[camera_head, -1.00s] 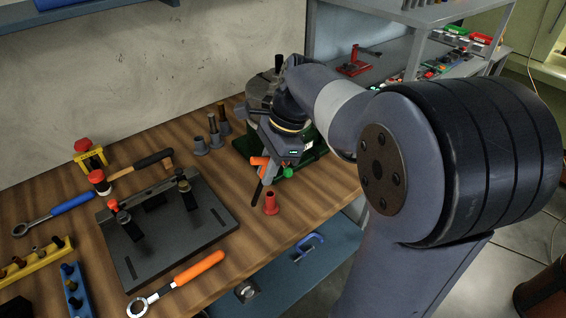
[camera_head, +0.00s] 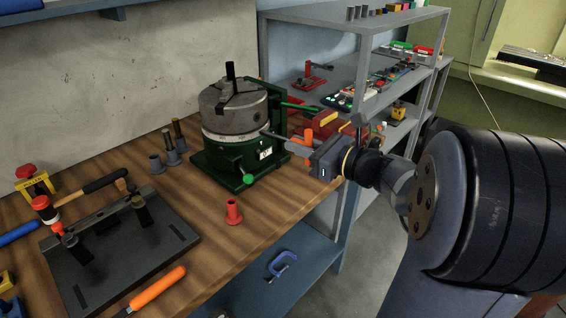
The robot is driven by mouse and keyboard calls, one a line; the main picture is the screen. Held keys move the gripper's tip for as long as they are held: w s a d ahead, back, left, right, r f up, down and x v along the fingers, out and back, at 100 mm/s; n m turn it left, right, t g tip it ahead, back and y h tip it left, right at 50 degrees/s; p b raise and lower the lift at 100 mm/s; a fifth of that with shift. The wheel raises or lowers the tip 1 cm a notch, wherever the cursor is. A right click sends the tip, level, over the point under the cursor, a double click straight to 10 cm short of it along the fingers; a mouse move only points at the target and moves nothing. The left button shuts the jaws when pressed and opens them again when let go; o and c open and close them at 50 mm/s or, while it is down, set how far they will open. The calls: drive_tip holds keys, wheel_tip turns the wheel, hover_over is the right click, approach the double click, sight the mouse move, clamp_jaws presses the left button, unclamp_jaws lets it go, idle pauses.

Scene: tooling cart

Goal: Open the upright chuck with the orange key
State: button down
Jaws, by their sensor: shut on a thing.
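The upright chuck (camera_head: 233,107) is a grey cylinder with jaws on top, sitting on a green rotary base (camera_head: 238,165) on the wooden bench. A dark bar (camera_head: 230,72) stands upright at its centre. My gripper (camera_head: 290,143) is at the right side of the chuck, reaching in from the right. It is shut on the orange key (camera_head: 307,136), of which a little orange shows behind the fingers. A thin grey part points left toward the chuck's lower side; I cannot tell whether it touches. Most of the key is hidden.
A green handle (camera_head: 300,107) projects right from the base, just above my gripper. A red flanged bush (camera_head: 233,211) stands in front, and several grey holders (camera_head: 157,163) stand left. A black fixture plate (camera_head: 120,255) lies nearer. A grey shelf unit (camera_head: 403,50) rises behind right.

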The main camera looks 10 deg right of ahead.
drive_tip(key=w+m+p, duration=0.1)
drive_tip(key=m+p, duration=0.5)
drive_tip(key=p, duration=0.1)
drive_tip(key=w+m+t+p, duration=0.1)
drive_tip(key=w+m+p, duration=0.1)
drive_tip(key=m+p, duration=0.5)
drive_tip(key=w+m+p, duration=0.1)
drive_tip(key=m+p, duration=0.5)
drive_tip(key=p, duration=0.1)
drive_tip(key=shift+w+r+m+t+h, duration=0.1)
drive_tip(key=shift+w+m+t+h, duration=0.05)
drive_tip(key=shift+m+t+h, duration=0.2)
idle(0.5)
drive_tip(key=shift+w+a, duration=0.35)
drive_tip(key=shift+w, duration=0.1)
idle(1.0)
drive_tip(key=shift+w+a, duration=0.4)
drive_tip(key=shift+w, duration=0.1)
